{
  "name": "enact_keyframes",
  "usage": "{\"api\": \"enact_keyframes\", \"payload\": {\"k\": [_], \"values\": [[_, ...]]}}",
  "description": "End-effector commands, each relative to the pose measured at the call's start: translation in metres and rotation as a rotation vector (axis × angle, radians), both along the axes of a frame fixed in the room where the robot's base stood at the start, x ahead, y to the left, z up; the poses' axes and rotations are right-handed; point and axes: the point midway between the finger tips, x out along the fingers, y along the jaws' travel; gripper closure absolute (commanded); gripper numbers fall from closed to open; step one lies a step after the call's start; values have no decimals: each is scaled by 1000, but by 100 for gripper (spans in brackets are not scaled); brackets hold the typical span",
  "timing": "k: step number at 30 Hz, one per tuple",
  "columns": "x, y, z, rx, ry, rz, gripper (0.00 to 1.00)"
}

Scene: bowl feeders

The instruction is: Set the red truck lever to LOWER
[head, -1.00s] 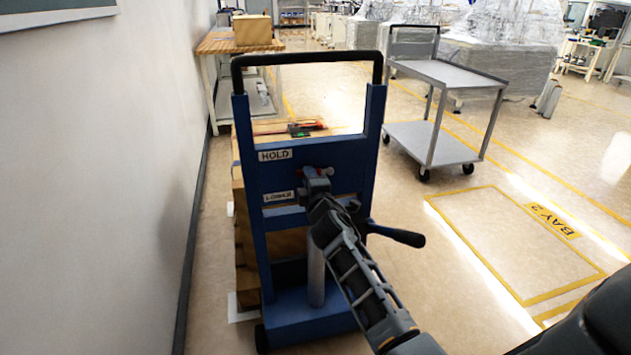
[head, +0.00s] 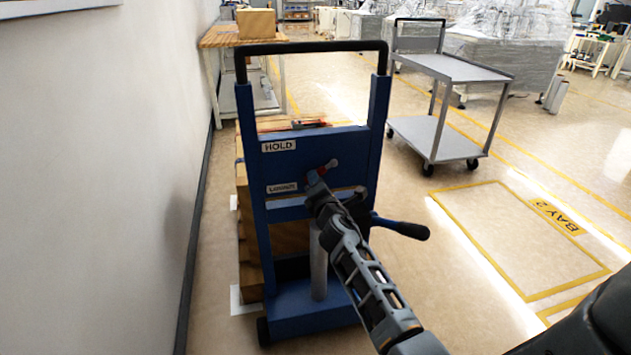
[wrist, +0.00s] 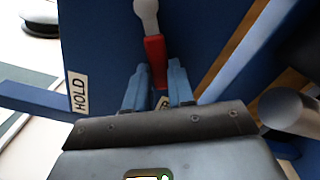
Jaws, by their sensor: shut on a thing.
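The red lever (head: 323,171) is on the blue panel of the truck (head: 352,150), with its grey end (head: 333,163) up and right and its red part slanting down-left toward the LOWER label (head: 282,188). The HOLD label (head: 279,146) is higher on the panel. My gripper (head: 314,179) is shut on the red part. In the wrist view, the lever's red part (wrist: 155,50) runs between the two fingers of my gripper (wrist: 158,75). The HOLD label (wrist: 78,93) is at left there, and a label between the fingers is mostly hidden.
A black-gripped handle (head: 402,228) sticks out at the truck's right side. A wooden load (head: 250,250) is behind the truck. A wall (head: 90,180) stands close at left. A grey cart (head: 435,138) is at right, with open floor marked BAY 2 (head: 520,240) in front.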

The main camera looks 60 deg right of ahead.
Motion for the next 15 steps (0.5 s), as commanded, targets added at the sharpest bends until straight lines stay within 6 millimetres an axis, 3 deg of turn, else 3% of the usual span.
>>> {"api": "enact_keyframes", "payload": {"k": [12,13,15], "values": [[0,0,-2,-8,13,0,100],[0,0,-2,-8,13,0,76],[0,0,-2,-7,13,-1,69]]}}
